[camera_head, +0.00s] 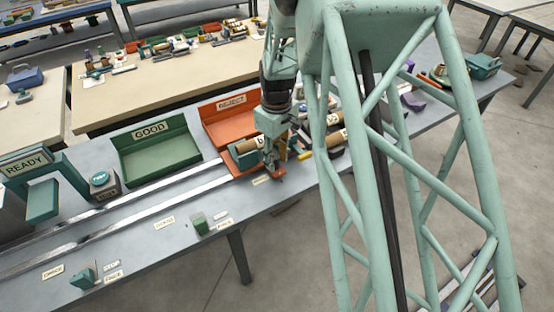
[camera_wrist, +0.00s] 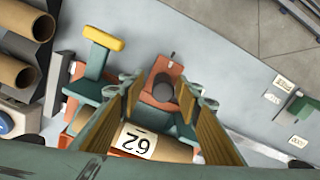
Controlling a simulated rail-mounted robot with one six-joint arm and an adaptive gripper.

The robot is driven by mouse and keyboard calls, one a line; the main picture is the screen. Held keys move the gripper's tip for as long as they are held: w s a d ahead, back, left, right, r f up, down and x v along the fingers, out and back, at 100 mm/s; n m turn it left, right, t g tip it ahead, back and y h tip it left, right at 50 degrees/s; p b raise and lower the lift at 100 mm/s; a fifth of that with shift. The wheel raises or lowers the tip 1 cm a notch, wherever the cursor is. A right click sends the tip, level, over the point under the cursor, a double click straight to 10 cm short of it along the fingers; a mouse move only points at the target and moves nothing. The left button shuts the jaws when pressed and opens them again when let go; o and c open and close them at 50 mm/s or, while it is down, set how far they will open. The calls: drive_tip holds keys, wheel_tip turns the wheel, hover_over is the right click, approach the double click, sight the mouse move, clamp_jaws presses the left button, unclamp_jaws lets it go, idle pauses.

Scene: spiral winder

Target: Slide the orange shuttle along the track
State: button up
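The orange shuttle (camera_wrist: 75,113) shows in the wrist view as an orange base with teal parts and a tan cardboard tube labelled 62 (camera_wrist: 165,147). An orange bracket with a dark round knob (camera_wrist: 162,87) sticks out from its side. My gripper (camera_wrist: 166,92) is open, its two gold-padded fingers apart. The knob appears between the fingertips; I cannot tell whether they reach down around it. In the head view the shuttle (camera_head: 231,168) sits at the right end of the track (camera_head: 135,209), partly hidden by my arm. My gripper's fingertips are hard to make out there.
A green GOOD tray (camera_head: 153,154) and an orange REJECT tray (camera_head: 226,113) stand behind the track. A READY sign (camera_head: 24,165) and a button box (camera_head: 103,184) stand at left. The rails left of the shuttle look clear.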

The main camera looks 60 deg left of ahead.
wheel_tip(320, 180, up, 12)
idle(0.8)
drive_tip(key=shift+f, duration=0.1)
drive_tip(key=shift+w, duration=0.1)
idle(0.5)
